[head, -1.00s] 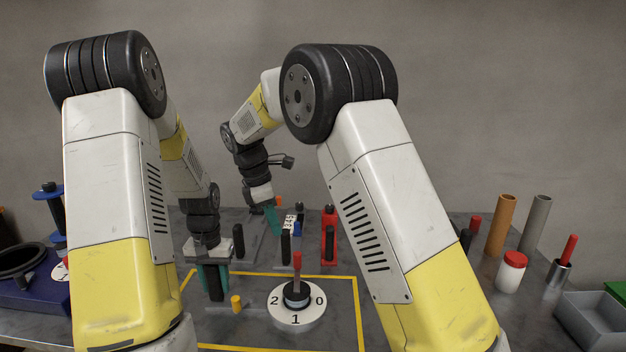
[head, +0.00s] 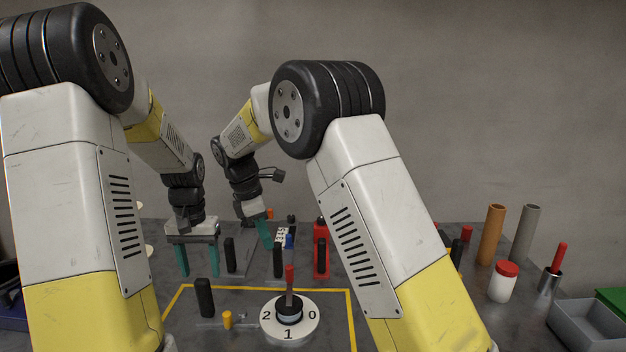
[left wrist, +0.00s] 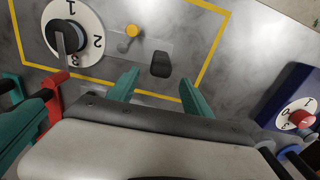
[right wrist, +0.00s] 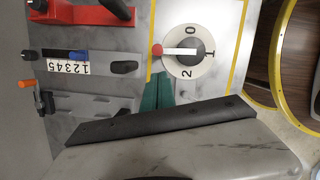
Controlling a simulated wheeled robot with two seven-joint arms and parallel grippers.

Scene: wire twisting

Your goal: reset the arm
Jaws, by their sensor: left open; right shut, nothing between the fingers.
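My left gripper (head: 197,259) is open and empty in the head view, beyond an upright black handle (head: 205,297). In the left wrist view its teal fingers (left wrist: 160,90) are spread, with the black handle (left wrist: 160,64) past their tips and apart from them. My right gripper (head: 265,233) is shut and empty, held near the numbered-strip fixture (head: 281,240). In the right wrist view its teal fingers (right wrist: 157,92) are together, between that fixture (right wrist: 70,62) and the white dial (right wrist: 186,52). The dial (head: 290,328) carries a red-tipped lever pointing up in the head view.
A yellow peg (head: 227,320) stands beside the black handle inside the yellow outline. A red fixture (head: 321,250) stands behind. At right are an orange tube (head: 491,235), a red-lidded jar (head: 504,282) and a grey bin (head: 588,325). A blue base (left wrist: 290,95) shows in the left wrist view.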

